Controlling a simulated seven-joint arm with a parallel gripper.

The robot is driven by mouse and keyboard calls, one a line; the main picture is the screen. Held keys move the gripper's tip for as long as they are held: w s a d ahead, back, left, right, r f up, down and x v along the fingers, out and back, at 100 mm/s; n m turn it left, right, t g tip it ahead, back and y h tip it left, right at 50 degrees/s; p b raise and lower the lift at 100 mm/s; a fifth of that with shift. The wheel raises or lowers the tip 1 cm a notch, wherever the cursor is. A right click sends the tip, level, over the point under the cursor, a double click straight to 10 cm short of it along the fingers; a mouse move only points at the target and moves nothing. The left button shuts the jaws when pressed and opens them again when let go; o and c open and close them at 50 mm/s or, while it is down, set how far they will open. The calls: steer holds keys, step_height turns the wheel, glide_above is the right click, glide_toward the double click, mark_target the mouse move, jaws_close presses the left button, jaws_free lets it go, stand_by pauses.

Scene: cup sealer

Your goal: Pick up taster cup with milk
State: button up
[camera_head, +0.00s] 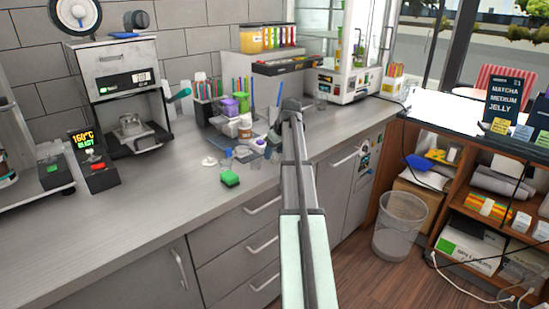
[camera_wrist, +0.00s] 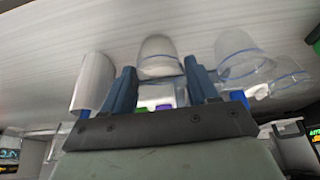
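In the wrist view, my gripper (camera_wrist: 160,68) has its two blue fingers spread apart. A clear, pale cup (camera_wrist: 158,46) stands just beyond and between the fingertips; I cannot tell whether the fingers touch it. A whiter, opaque-looking cup (camera_wrist: 92,82) is just left of the left finger. Clear cups with blue rims (camera_wrist: 240,52) are to the right. I cannot tell for certain which cup holds milk. In the head view, my gripper (camera_head: 273,140) is low over the counter beside the small cups (camera_head: 243,153), and my arm hides part of that area.
A coffee machine (camera_head: 128,85) is left. The front counter is mostly clear.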

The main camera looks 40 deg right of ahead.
steer(key=c, duration=0.5)
